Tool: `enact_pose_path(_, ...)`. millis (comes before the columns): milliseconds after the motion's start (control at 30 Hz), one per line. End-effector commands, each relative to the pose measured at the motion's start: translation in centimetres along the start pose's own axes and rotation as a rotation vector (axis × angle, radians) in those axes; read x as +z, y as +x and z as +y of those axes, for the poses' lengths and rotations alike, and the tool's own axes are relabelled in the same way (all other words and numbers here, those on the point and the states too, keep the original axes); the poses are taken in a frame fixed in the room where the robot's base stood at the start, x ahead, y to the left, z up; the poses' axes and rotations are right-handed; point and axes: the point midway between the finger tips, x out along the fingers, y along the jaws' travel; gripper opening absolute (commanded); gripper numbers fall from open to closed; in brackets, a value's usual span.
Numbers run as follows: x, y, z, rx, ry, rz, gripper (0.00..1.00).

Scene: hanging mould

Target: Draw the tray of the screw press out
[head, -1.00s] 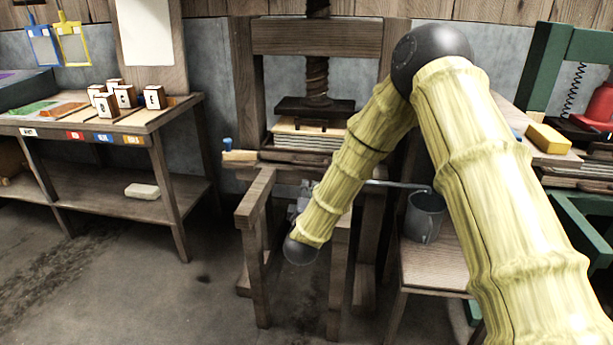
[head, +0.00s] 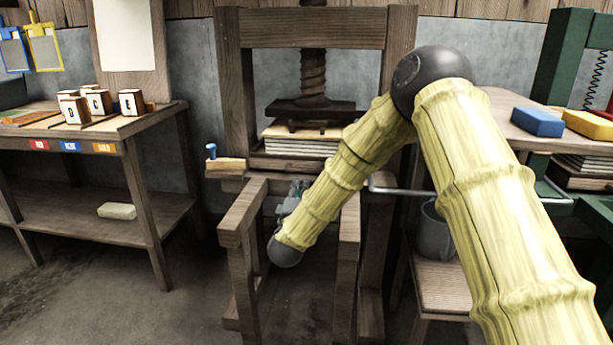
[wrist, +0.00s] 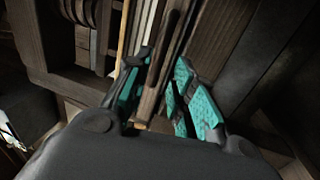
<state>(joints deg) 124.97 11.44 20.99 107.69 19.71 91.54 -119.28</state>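The screw press (head: 229,80) stands upright in the middle of the head view, its dark pressing plate (head: 310,108) above a stack of pale sheets (head: 300,147). The tray (head: 265,162) appears as the wooden board under the stack, inside the press. Two wooden rails (head: 242,212) extend toward me in front of it. My gripper (head: 292,200) is in front of the press, below tray height, largely hidden by my arm. In the wrist view my gripper (wrist: 163,65) has its teal-padded fingers apart, with wooden strips beyond the gap; contact cannot be told.
A light wooden piece with a blue knob (head: 211,152) sits at the press's left. A bench with lettered blocks (head: 130,102) stands left. At right are a grey metal rod (head: 412,191), a grey mug (head: 434,232), and a table with blue (head: 537,121) and yellow blocks (head: 588,124).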

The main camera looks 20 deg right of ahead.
Motion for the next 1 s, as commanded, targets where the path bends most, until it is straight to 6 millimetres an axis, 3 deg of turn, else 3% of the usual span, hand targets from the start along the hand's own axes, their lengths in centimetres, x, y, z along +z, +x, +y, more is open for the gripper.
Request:
enact_pose_path(500, 0.4, 7.8, -0.3, 0.0, 0.001, -0.006, 0.25)
enact_pose_path(700, 0.5, 9.2, -0.2, -0.001, -0.001, -0.005, 0.25)
enact_pose_path(1000, 0.4, 9.4, -0.1, -0.001, -0.001, -0.004, 0.25)
